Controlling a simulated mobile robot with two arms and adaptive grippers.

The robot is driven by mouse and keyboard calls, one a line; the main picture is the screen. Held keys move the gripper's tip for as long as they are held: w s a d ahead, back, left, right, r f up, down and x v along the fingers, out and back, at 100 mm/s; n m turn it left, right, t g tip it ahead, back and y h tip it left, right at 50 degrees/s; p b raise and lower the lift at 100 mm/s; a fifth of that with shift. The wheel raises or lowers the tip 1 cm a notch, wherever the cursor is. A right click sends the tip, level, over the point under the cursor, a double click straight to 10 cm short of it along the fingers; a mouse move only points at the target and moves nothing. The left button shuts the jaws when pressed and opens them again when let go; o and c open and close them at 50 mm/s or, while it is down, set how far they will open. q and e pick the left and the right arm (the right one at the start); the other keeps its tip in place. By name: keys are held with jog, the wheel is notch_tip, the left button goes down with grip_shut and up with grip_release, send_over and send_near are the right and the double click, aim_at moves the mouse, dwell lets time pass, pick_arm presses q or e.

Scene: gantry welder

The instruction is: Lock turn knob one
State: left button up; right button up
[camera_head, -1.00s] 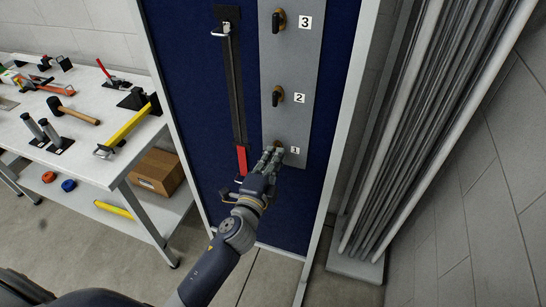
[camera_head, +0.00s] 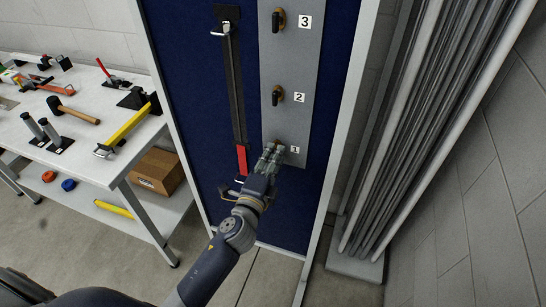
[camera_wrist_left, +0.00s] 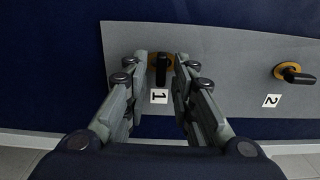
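Turn knob one (camera_wrist_left: 161,70) is a black handle on a yellow base, above the label "1" in the left wrist view. It sits on a grey plate (camera_head: 291,60) on a blue panel. My left gripper (camera_head: 274,150) is at the knob and largely covers it in the head view. In the left wrist view the left gripper's fingers (camera_wrist_left: 160,62) are spread on both sides of the knob, with a gap on each side. The knob handle points along the fingers in that view. My right gripper is not in view.
Knobs two (camera_head: 278,96) and three (camera_head: 279,20) sit above on the same plate. A black rail with a red end (camera_head: 242,158) hangs left of the plate. A white table (camera_head: 88,135) with tools stands left, and grey pipes (camera_head: 405,120) stand right.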

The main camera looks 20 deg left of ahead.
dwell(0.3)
pick_arm(q)
jog(key=s, duration=1.2)
jog(key=shift+a, duration=0.2)
jog(key=s+f+n+g, duration=0.3)
jog(key=f, duration=0.9)
jog(key=s+f+n+g, duration=0.2)
jog(key=s+f, duration=0.1)
jog(key=f, duration=0.8)
jog(key=s+f+n+g, duration=0.3)
jog(key=s+f, duration=0.1)
jog(key=f, duration=0.8)
jog(key=s+a+f+n+g, duration=0.2)
jog(key=s+f, duration=0.4)
jog(key=s, duration=0.3)
jog(key=s+a+f+n+g, duration=0.2)
jog(key=s+f+n+g, duration=0.1)
jog(key=s+f, duration=0.4)
jog(key=s+a+f+n+g, duration=0.2)
jog(key=s+f, duration=0.4)
jog(key=s, duration=0.6)
jog(key=shift+a+f+n+g+y, duration=0.15)
jog(key=shift+n+g+y, duration=0.15)
jog(key=shift+n+g, duration=0.5)
